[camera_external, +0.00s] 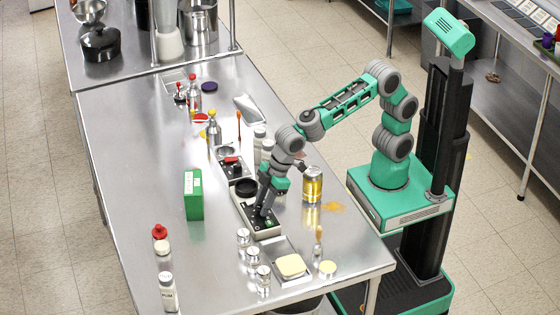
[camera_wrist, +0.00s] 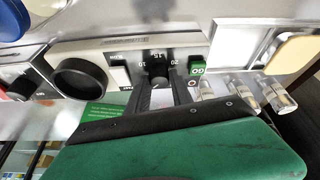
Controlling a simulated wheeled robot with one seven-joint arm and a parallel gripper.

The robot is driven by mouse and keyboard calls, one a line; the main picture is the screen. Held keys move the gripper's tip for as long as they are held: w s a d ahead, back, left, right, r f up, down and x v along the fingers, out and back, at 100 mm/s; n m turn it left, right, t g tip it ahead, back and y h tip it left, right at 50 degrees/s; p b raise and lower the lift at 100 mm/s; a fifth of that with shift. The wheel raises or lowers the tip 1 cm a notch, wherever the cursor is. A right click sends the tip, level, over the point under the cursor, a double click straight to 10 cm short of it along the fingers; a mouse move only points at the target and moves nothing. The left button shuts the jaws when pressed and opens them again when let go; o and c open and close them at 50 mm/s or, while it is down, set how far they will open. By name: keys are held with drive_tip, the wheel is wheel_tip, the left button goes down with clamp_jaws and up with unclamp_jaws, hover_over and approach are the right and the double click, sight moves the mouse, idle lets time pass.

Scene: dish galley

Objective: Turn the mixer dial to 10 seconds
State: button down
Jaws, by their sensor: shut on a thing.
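The mixer (camera_external: 262,232) is a low pale box with a dark panel on the steel table. In the wrist view its panel carries a black dial (camera_wrist: 158,70) with the marks 10, 15 and 20 around its top. My gripper (camera_wrist: 159,80) is shut on the dial, one finger on each side. In the external view my gripper (camera_external: 262,209) points down onto the panel. The fingers hide the dial's sides, and I cannot tell which mark it points at. A green GO button (camera_wrist: 197,71) sits right of the dial. A round black cup (camera_wrist: 80,78) is at left.
A second device (camera_external: 232,168) stands just behind the mixer. A green box (camera_external: 193,195) is to its left and a yellow can (camera_external: 313,185) to its right. Several small jars and a scale with a yellow block (camera_external: 291,265) stand in front. The table's left middle is clear.

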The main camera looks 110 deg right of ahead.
drive_tip(key=m, duration=0.1)
drive_tip(key=m+h, duration=0.1)
drive_tip(key=m, duration=0.1)
drive_tip(key=shift+a+r+m+p, duration=0.1)
drive_tip(key=shift+a+m+p, duration=0.05)
drive_tip(key=shift+m+p, duration=0.2)
drive_tip(key=m+h+p, duration=0.1)
drive_tip(key=m, duration=0.2)
drive_tip(key=shift+w+a+m+g+h+p, duration=0.1)
drive_tip(key=shift+m+g+h+p, duration=0.25)
drive_tip(key=shift+g+h, duration=0.05)
drive_tip(key=m+g+h+p, duration=0.1)
drive_tip(key=m+p, duration=0.1)
drive_tip(key=m, duration=0.1)
drive_tip(key=shift+m, duration=0.3)
drive_tip(key=shift+w+m+g+h+p, duration=0.15)
drive_tip(key=shift+m+g+p, duration=0.15)
drive_tip(key=shift+m+p, duration=0.45)
drive_tip(key=shift+m+g+h+p, duration=0.15)
drive_tip(key=shift+m+g+p, duration=0.25)
drive_tip(key=shift+m, duration=0.55)
drive_tip(key=c, duration=1.1)
unclamp_jaws()
drive_tip(key=shift+c, duration=0.2)
